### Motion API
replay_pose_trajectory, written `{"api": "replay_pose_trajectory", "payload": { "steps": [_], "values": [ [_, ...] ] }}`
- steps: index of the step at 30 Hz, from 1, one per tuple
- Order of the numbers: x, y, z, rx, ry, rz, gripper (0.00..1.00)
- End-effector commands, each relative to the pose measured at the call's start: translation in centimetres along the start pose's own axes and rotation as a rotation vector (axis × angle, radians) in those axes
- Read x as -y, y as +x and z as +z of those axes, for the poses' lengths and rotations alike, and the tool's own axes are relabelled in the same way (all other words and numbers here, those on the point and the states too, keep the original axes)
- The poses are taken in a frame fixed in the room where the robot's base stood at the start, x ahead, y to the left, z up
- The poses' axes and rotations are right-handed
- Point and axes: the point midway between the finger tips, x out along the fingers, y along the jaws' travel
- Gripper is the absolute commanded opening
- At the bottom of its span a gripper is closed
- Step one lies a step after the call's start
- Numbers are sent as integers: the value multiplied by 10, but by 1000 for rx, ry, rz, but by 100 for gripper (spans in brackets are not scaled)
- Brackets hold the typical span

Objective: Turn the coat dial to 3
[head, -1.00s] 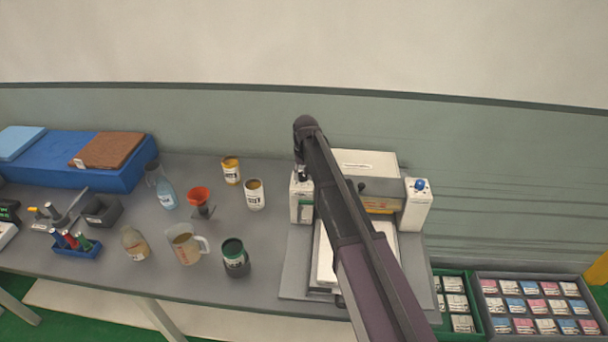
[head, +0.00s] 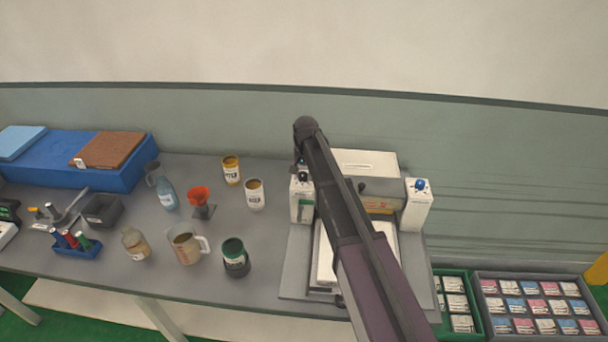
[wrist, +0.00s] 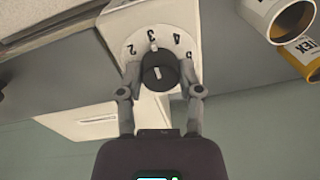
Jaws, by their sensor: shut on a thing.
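The coat dial (wrist: 160,72) is a round black knob on a white face marked 2, 3, 4 and 5. Its pale pointer mark lies close to the 3. My gripper (wrist: 161,78) is shut on the knob, one finger on each side. The dial face belongs to a white housing (wrist: 158,112), which stands at the left of the press-like machine (head: 365,160) in the head view. In that view my arm crosses in front of the machine, and the dial and fingertips are hard to make out.
A yellow-banded can (head: 231,170) and a white can (head: 255,194) stand left of the machine. A red funnel (head: 200,196), a measuring jug (head: 186,244) and a dark green jar (head: 235,258) are farther left. A second white housing with a blue knob (head: 420,184) is at right.

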Motion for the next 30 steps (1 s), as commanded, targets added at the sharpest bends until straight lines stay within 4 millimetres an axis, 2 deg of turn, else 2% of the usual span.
{"api": "replay_pose_trajectory", "payload": {
  "steps": [5,6,8,9,30],
  "values": [
    [0,0,-1,-2,0,0,0],
    [0,0,-1,-2,-1,0,59],
    [0,0,-1,-2,-1,0,76],
    [0,0,-1,-2,-1,0,81],
    [0,0,0,0,-1,0,81]
  ]
}}
